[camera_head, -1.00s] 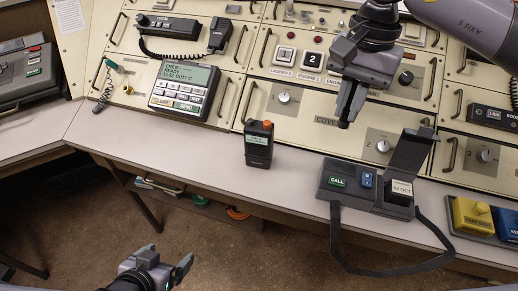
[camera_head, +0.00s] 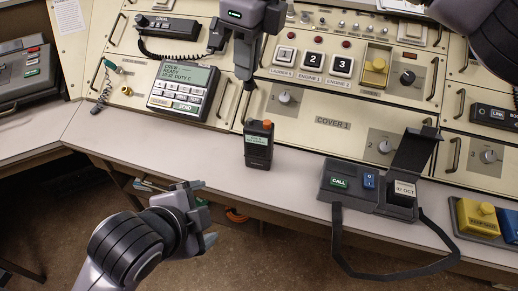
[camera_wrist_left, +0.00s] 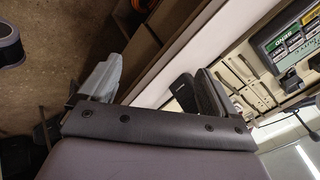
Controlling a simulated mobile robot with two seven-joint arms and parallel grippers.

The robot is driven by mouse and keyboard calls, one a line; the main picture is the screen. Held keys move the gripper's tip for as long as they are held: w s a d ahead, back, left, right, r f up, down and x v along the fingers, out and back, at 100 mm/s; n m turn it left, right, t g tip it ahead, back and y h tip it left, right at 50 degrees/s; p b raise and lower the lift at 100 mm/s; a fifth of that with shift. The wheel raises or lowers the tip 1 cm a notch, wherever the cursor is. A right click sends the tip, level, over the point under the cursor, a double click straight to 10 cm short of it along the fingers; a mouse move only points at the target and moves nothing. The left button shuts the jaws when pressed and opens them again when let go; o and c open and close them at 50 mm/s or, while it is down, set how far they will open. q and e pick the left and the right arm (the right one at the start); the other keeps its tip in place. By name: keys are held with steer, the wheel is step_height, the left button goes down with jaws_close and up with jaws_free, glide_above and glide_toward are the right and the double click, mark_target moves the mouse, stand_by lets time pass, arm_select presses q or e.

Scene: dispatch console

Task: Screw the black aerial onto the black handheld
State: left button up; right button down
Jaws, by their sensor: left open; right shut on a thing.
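The black handheld (camera_head: 258,148) stands upright near the front edge of the desk, with a small screen and an orange knob on top. My right gripper (camera_head: 244,76) points down just behind and above it, shut on a small dark thing that looks like the black aerial; the jaws mostly hide it, and I see a gap between it and the handheld. My left gripper (camera_head: 207,216) is open and empty, in front of the desk edge, left of and below the handheld.
A keypad unit (camera_head: 184,88) and a corded handset (camera_head: 218,36) are at the left on the panel. A grey box with a raised lid (camera_head: 368,185) stands right of the handheld, its strap hanging over the edge.

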arm_select(q)
steer(key=w+d+r+m+t, duration=0.2)
steer(key=d+r+m, duration=0.3)
steer(key=m, duration=0.3)
steer(key=m+t, duration=0.4)
steer(key=m, duration=1.1)
glide_toward(257, 137)
steer(key=shift+w+a+r+h, duration=0.1)
steer(key=shift+a+h, duration=0.25)
steer(key=shift+h, duration=0.05)
steer(key=x, duration=1.2)
steer(key=shift+f, duration=0.2)
steer(key=shift+g, duration=0.3)
